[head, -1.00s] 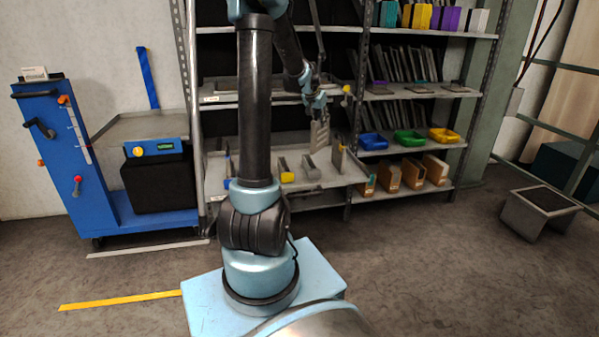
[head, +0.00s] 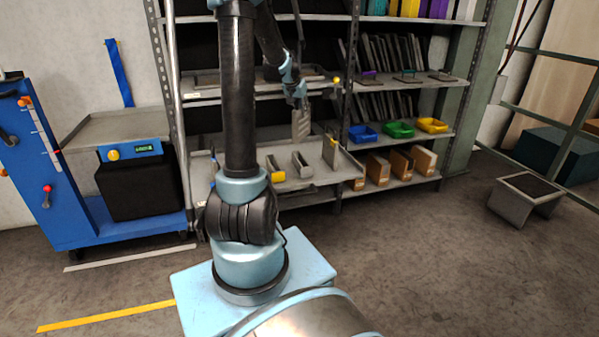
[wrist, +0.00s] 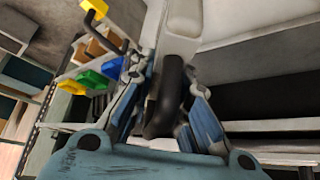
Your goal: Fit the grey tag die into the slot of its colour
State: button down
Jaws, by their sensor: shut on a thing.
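My gripper (head: 297,94) is shut on a grey die (head: 300,122), which hangs below it in front of the rack. In the wrist view, my blue fingers (wrist: 166,108) close around the die's dark handle (wrist: 170,92), with its pale grey body (wrist: 183,18) beyond. The die is apart from the shelf tray (head: 315,178) below. On that tray sit a yellow-ended slot block (head: 277,171) and a grey slot block (head: 303,166). The held die hangs above the grey block. The slot openings are too small to see clearly.
Another upright plate (head: 330,150) with a yellow top stands on the tray, close right of the blocks. A rack post (head: 350,80) stands between the bays. The floor (head: 430,260) at right is open.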

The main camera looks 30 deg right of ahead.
aim_at(301, 129)
jog(key=shift+w+a+f, duration=0.1)
jog(key=shift+f, duration=4.9)
jog(key=c, duration=1.5)
grip_release()
jog(key=shift+f, duration=0.1)
jog(key=shift+c, duration=0.2)
